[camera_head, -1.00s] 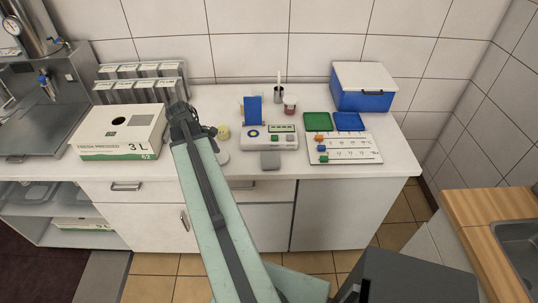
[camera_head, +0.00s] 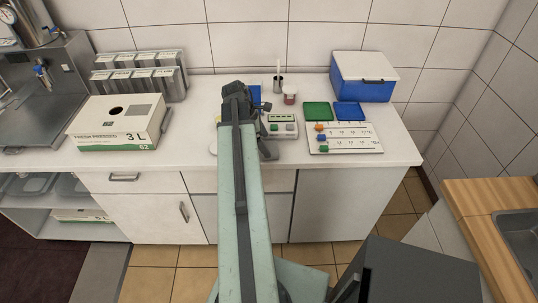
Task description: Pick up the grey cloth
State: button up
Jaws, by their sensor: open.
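My arm reaches over the counter, and my gripper (camera_head: 258,108) is above its middle, in front of the white device (camera_head: 283,128) with buttons. The jaws are open; I see nothing held in them. The grey cloth is a small grey square at the front of the counter, just before the device. My arm and gripper now cover most or all of its place, and a dark grey shape there cannot be told clearly as cloth or gripper part. The gap between gripper and cloth cannot be judged.
A white carton (camera_head: 118,125) stands left. A blue box with white lid (camera_head: 363,78), green tray (camera_head: 317,112), blue tray (camera_head: 348,109) and a white board with coloured blocks (camera_head: 345,140) are right. A small jar (camera_head: 289,96) and a dark cup (camera_head: 278,85) stand behind.

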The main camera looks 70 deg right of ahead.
aim_at(269, 148)
jog(key=b+x, duration=0.2)
jog(key=x, duration=0.1)
jog(key=shift+d+f, duration=0.1)
jog(key=shift+f, duration=0.25)
jog(key=shift+r, duration=0.15)
jog(key=shift+c, duration=0.3)
jog(key=c, duration=1.4)
jog(key=shift+o, duration=0.2)
jog(key=shift+r, duration=0.1)
